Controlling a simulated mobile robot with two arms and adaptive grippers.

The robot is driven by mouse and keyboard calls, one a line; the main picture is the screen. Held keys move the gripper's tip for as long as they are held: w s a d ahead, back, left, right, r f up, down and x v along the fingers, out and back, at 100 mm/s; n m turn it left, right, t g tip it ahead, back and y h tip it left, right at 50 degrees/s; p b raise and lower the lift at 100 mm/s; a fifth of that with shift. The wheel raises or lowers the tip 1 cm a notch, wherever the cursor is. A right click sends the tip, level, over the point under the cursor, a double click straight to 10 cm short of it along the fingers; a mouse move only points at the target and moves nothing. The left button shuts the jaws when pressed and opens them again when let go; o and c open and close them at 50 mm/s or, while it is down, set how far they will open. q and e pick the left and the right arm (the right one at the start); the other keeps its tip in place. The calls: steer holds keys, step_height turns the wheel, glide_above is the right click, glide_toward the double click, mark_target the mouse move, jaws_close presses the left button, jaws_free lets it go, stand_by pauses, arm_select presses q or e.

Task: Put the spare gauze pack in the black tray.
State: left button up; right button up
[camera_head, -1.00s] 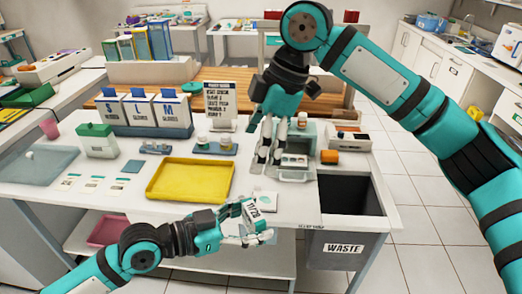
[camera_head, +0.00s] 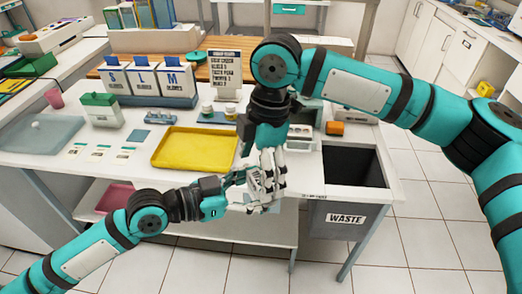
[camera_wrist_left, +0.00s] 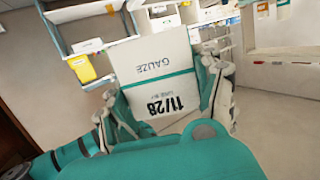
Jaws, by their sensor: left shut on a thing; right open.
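The gauze pack (camera_wrist_left: 155,70), white with a teal stripe, "GAUZE" and "11/28", is between the fingers of my left gripper (camera_wrist_left: 168,105) in the left wrist view. In the head view my left gripper (camera_head: 236,184) is over the table's front edge, and the pack is mostly hidden there by the right fingers. My right gripper (camera_head: 266,184) is open, pointing down, right beside the left fingers. I cannot tell whether it touches the pack. I cannot make out a black tray in either view.
A yellow tray (camera_head: 160,163) lies empty behind my left arm. A dark waste bin (camera_head: 345,218) stands at the right front. Glove boxes (camera_head: 145,82), a sign (camera_head: 224,75) and small bottles (camera_head: 230,113) stand behind. Open floor lies to the right.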

steer(key=shift+f, duration=0.4)
steer(key=shift+c, duration=0.2)
steer(key=c, duration=1.2)
arm_select(q)
steer(key=o, duration=1.1)
steer(key=shift+c, duration=0.2)
arm_select(e)
steer(key=shift+c, duration=0.2)
